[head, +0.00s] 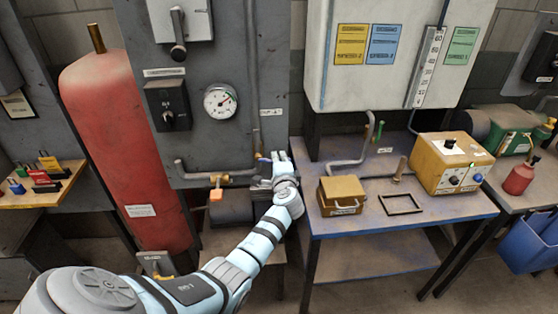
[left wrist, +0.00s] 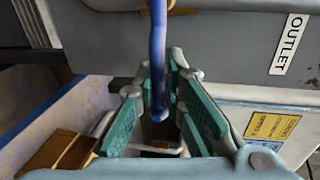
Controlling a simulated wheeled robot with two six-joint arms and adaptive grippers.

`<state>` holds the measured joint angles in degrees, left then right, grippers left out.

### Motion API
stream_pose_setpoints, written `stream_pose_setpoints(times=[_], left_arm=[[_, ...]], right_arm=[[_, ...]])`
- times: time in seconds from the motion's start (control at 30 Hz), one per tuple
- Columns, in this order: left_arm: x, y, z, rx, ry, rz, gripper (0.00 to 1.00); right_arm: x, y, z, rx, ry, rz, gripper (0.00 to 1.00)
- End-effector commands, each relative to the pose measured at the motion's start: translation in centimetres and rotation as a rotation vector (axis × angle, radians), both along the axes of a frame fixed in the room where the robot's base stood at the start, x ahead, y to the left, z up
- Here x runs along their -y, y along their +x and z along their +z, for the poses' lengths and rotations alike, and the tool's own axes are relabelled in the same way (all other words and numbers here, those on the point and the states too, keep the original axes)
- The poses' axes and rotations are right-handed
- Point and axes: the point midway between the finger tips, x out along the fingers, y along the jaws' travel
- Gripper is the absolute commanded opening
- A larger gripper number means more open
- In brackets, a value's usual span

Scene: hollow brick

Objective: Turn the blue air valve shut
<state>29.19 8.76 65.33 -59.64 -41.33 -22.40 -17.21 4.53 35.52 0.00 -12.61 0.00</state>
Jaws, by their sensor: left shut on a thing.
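The blue air valve handle (head: 263,159) sits on the pipe at the lower right of the grey panel, mostly hidden by my left gripper (head: 280,158). In the left wrist view the blue handle (left wrist: 157,50) is a slim lever. Its end lies between the teal finger pads of my left gripper (left wrist: 160,115), which is shut on it. The valve body is partly hidden behind the handle. My right gripper is in neither view.
A pressure gauge (head: 220,102) is above, and a red cylinder (head: 125,150) stands left. A blue-topped table (head: 350,223) with a yellow box (head: 342,190) is close on the right. An OUTLET label (left wrist: 289,44) is beside the valve.

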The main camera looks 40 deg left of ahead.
Motion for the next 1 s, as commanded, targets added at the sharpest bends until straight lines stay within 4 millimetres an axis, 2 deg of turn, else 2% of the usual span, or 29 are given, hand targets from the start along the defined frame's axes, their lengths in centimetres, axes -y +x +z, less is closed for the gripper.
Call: stream_pose_setpoints(times=[0.03,0.13,0.4,0.53,0.87,1.0], left_arm=[[0.1,0.0,-0.1,-0.003,0.001,-0.002,0.15],[0.1,0.0,-0.1,-0.003,0.0,-0.001,0.3],[0.0,-0.1,-0.1,-0.002,0.0,0.001,0.3],[0.7,-0.7,0.0,-0.001,-0.001,-0.002,0.3],[6.3,-6.8,1.5,-0.004,-0.005,-0.001,0.3],[7.8,-8.3,2.0,-0.003,-0.002,-0.002,0.3]], right_arm=[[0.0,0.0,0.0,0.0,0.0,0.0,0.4],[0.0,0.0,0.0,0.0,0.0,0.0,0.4],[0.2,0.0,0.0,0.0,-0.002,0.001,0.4],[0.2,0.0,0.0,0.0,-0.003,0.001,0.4],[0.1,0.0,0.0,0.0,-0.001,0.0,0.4],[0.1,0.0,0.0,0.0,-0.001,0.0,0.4]])
